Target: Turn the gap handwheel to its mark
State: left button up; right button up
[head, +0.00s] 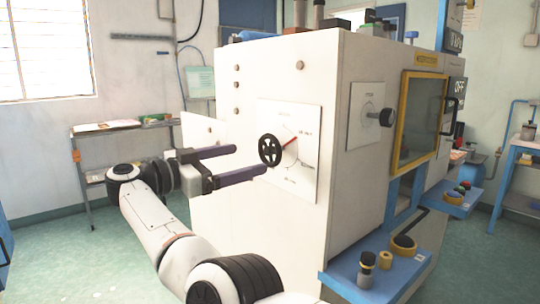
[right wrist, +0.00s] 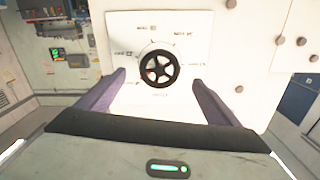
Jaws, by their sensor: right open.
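The gap handwheel (head: 270,150) is a small black spoked wheel in front of a white dial plate (head: 304,118) on the side of the white machine. A red pointer or mark shows on the plate beside the wheel in the head view. The wheel also shows in the right wrist view (right wrist: 159,68), on its plate (right wrist: 193,27) with small labels around it. My right gripper (head: 250,162) is open, its two purple fingers pointing at the plate. In the right wrist view the fingers lie to either side of the wheel, apart from it. The labels are too small to read. My left gripper is out of view.
A second plate with a black knob (head: 387,117) is on the machine's front face, beside a yellow-framed window (head: 420,118). A blue ledge (head: 350,284) with spools juts out below. A grey shelf (head: 88,158) stands behind my right arm at the left.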

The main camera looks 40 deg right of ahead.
aim_at(266, 153)
jog(key=d, duration=0.9)
jog(key=shift+w+d, duration=0.25)
jog(key=shift+w, duration=0.1)
jog(key=c, duration=1)
